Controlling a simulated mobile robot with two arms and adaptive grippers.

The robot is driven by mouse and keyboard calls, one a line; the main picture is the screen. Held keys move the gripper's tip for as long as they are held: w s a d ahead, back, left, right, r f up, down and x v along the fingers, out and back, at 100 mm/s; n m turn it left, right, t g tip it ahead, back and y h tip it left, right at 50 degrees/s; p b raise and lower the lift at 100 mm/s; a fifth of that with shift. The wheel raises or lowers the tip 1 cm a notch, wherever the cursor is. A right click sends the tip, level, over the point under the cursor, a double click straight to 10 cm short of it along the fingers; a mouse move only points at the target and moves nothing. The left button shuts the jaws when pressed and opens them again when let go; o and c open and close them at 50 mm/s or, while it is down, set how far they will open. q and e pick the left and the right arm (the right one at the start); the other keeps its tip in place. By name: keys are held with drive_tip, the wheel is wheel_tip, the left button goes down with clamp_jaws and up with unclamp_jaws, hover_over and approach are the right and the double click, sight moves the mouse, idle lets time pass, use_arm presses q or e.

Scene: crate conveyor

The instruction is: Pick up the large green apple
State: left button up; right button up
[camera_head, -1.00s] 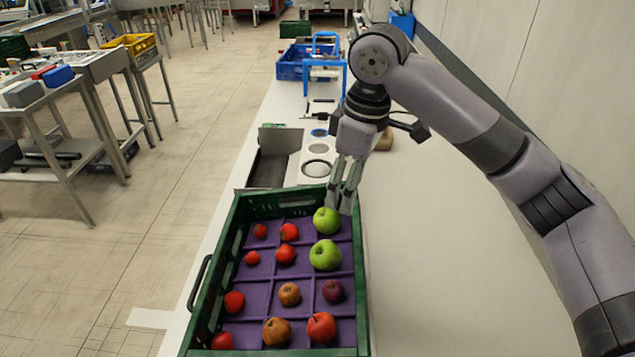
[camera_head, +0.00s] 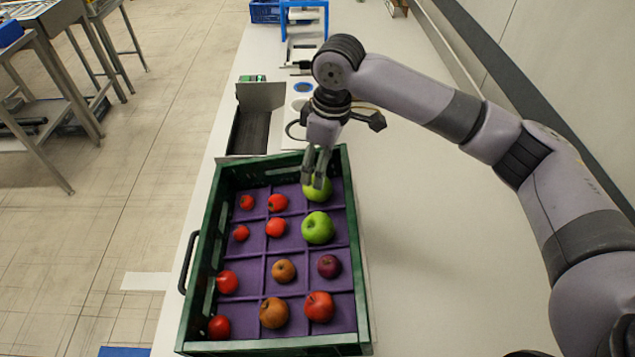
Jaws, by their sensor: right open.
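A green crate (camera_head: 359,262) with a purple divided insert (camera_head: 255,272) holds several fruits. Two green apples are in its right column: the larger-looking one (camera_head: 318,228) in the second row from the back, and another (camera_head: 317,190) in the far right compartment. My right gripper (camera_head: 317,180) is open, pointing down over the far green apple and partly covering it. I cannot tell whether the fingers touch it. The nearer green apple is uncovered. My left gripper is not in view.
Red fruits fill the left columns, with brown apples (camera_head: 274,312), a dark plum-like fruit (camera_head: 329,266) and a red apple (camera_head: 319,306) nearer. A grey open box (camera_head: 262,97) stands behind the crate. The white table is clear to the right.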

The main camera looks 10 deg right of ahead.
drive_tip(key=shift+a+f, duration=0.1)
drive_tip(key=shift+f, duration=0.55)
drive_tip(key=shift+f+p, duration=0.2)
drive_tip(key=shift+p, duration=0.1)
wheel_tip(320, 180, down, 4)
drive_tip(key=shift+w+r+p, duration=0.1)
drive_tip(key=shift+w+p, duration=0.05)
drive_tip(key=shift+p, duration=0.6)
drive_tip(key=shift+f, duration=0.5)
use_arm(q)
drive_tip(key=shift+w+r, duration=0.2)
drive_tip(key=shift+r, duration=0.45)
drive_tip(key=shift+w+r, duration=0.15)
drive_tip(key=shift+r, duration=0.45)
use_arm(e)
drive_tip(key=shift+a, duration=0.1)
drive_tip(key=shift+c, duration=0.5)
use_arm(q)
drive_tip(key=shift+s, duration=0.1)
use_arm(e)
drive_tip(key=c, duration=0.9)
drive_tip(key=shift+o, duration=0.2)
drive_tip(key=shift+r, duration=0.1)
